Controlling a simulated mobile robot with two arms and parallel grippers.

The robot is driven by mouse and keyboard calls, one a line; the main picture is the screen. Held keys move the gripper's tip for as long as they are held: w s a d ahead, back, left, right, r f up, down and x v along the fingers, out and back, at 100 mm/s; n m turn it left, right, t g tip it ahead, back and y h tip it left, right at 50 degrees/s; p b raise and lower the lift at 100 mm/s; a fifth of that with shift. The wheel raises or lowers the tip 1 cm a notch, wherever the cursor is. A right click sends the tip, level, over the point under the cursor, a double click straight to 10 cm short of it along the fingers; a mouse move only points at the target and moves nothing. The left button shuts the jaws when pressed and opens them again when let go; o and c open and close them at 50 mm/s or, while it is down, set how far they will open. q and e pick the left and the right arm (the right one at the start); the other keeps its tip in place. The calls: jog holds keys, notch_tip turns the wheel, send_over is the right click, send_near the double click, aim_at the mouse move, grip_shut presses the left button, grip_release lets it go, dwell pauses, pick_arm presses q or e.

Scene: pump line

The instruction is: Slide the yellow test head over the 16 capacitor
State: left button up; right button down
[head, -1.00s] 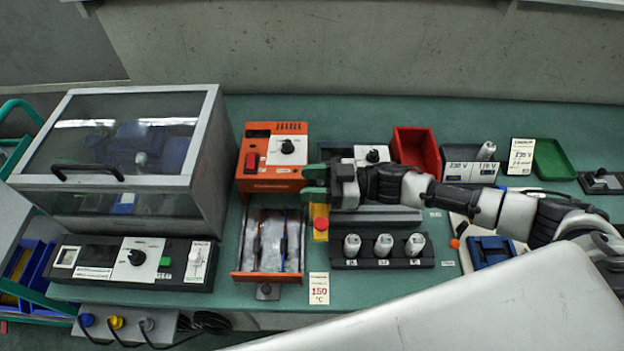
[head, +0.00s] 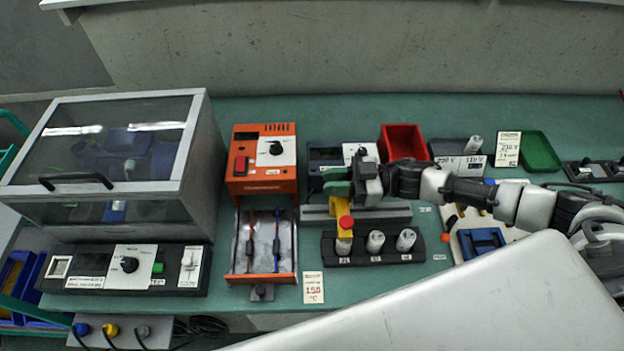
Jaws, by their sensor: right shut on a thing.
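The yellow test head (head: 344,208) with a red knob on it is on the grey rail (head: 400,213) behind the black capacitor block (head: 390,253). My right gripper (head: 338,188), with green fingertips, is shut on the test head at the rail. Three silver capacitors stand upright in a row: a left one (head: 344,246), a middle one (head: 375,242) and a right one (head: 406,240). The yellow head lines up with the left capacitor and covers its upper part. The labels are too small to read surely, so I cannot tell which is 16. My left gripper is out of view.
An orange unit (head: 263,185) with an open drawer stands left of the rail. A red bin (head: 403,146) and a green tray (head: 541,152) stand behind. My right arm crosses above the right side of the bench.

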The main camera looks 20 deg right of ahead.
jog(key=shift+s+d, duration=0.1)
jog(key=shift+d, duration=0.15)
jog(key=shift+a, duration=0.1)
jog(key=c, duration=1)
grip_release()
jog(key=b+v, duration=0.3)
jog(key=v, duration=0.8)
jog(key=shift+a, duration=0.1)
